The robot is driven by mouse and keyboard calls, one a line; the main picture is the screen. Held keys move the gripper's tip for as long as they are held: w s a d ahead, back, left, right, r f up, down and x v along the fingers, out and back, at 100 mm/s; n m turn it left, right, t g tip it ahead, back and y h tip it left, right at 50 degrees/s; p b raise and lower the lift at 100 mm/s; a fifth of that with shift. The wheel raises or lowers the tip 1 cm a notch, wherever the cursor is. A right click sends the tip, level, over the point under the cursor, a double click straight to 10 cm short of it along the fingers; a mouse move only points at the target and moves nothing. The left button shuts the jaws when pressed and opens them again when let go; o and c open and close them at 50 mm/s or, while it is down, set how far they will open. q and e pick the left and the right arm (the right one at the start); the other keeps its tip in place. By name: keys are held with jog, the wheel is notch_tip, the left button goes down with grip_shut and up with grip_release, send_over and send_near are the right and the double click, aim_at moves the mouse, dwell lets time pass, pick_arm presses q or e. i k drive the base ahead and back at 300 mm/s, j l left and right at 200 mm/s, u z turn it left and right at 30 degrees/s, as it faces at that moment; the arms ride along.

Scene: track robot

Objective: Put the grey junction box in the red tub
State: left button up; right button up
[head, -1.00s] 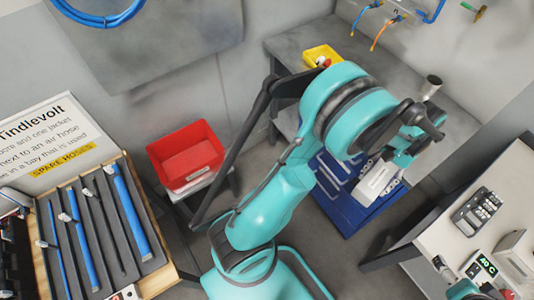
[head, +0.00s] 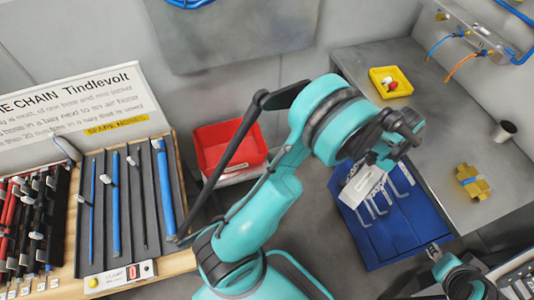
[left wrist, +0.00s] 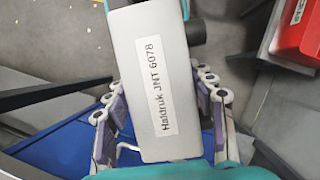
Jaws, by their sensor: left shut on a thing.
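The grey junction box (head: 359,190) is pale, with a white label, and hangs from my left gripper (head: 374,174) above the blue area. In the left wrist view the box (left wrist: 150,75) reads "Haldruk JNT 6078" and sits between the fingers of the left gripper (left wrist: 160,112), which is shut on it. The red tub (head: 245,160) stands on a low stand left of the box, partly hidden behind my left arm. It also shows at the top right of the left wrist view (left wrist: 305,40). My right gripper (head: 436,254) is at the lower right, small and unclear.
A grey bench (head: 440,130) at the right bears a yellow tray (head: 410,72), a cup (head: 504,131) and a brass-coloured part (head: 472,182). A hose rack (head: 130,240) stands at the left.

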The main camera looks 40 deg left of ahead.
aim_at(233, 159)
jog(key=i+u, duration=0.1)
jog(key=u, duration=0.35)
jog(key=i+u, duration=0.1)
jog(key=u, duration=0.35)
jog(key=i+l+u, duration=0.1)
jog(key=u, duration=0.35)
jog(key=i+l+u, duration=0.1)
jog(key=u, duration=0.35)
jog(key=l+u, duration=0.15)
jog(key=u, duration=0.3)
